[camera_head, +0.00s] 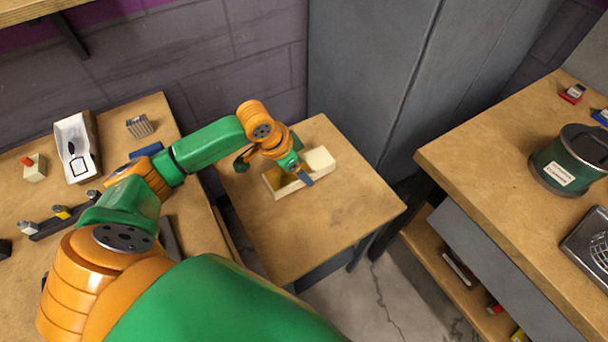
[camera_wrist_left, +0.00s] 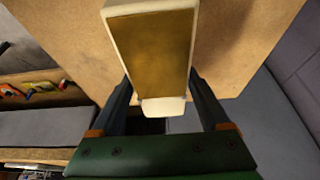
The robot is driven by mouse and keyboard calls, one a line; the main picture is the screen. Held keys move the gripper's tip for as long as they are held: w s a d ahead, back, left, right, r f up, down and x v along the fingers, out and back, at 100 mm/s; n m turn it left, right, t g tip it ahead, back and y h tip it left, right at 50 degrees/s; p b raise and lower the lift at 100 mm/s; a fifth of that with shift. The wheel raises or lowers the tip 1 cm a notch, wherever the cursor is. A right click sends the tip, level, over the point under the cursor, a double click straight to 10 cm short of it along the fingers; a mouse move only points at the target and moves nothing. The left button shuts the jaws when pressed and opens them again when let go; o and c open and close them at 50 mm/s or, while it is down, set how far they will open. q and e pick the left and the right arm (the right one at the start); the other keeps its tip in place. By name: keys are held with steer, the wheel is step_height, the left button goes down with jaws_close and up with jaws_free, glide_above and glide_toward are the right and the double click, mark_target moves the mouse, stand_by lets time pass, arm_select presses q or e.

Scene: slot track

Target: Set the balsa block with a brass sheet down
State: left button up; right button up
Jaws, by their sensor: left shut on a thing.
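The balsa block (camera_head: 318,161) is pale cream and sits at the small wooden table (camera_head: 320,225) in the middle of the head view. Its brass sheet (camera_wrist_left: 150,50) is a dull gold face with a pale rim around it in the left wrist view. My left gripper (camera_head: 300,174) is shut on the block, one dark finger on each side. The fingers hide part of the block in the head view. I cannot tell whether its underside touches the tabletop. My right gripper is not in view.
The small table's front and right are bare. A workbench (camera_head: 120,115) at left holds a white tray (camera_head: 76,148) and small parts. A bench at right holds a green pot (camera_head: 570,160). Grey cabinets (camera_head: 370,75) stand behind the table.

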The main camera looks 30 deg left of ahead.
arm_select(q)
steer(key=shift+w+d+f, duration=0.15)
steer(key=shift+w+f, duration=0.8)
steer(key=shift+f, duration=1.75)
steer(key=shift+f, duration=0.1)
steer(key=o, duration=1.2)
steer(key=shift+o, duration=0.2)
steer(key=shift+r, duration=0.35)
steer(key=p+v, duration=0.1)
steer(key=v, duration=1)
steer(key=shift+s+r+p, duration=0.2)
steer(key=shift+r+p, duration=0.05)
steer(key=shift+p, duration=0.1)
